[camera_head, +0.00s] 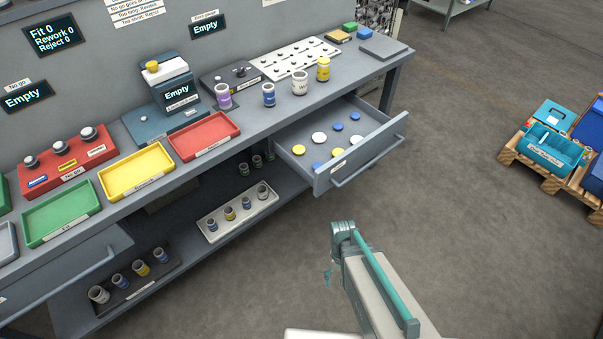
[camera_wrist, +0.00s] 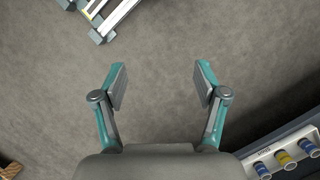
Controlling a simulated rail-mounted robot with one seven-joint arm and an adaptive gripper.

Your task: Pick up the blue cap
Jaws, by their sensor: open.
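Several small round blue caps lie in the open drawer (camera_head: 375,158) in the head view. My gripper (camera_wrist: 160,82) is open and empty above bare floor in the wrist view, apart from the drawer. In the head view, my arm mostly hides the gripper. No cap shows in the wrist view.
The bench holds red (camera_head: 205,136), yellow (camera_head: 137,173) and green (camera_head: 62,214) trays, and several jars near a white perforated board (camera_head: 295,57). A jar tray (camera_head: 236,216) sits on the lower shelf. A loaded pallet (camera_head: 547,180) is at right. Floor in front is clear.

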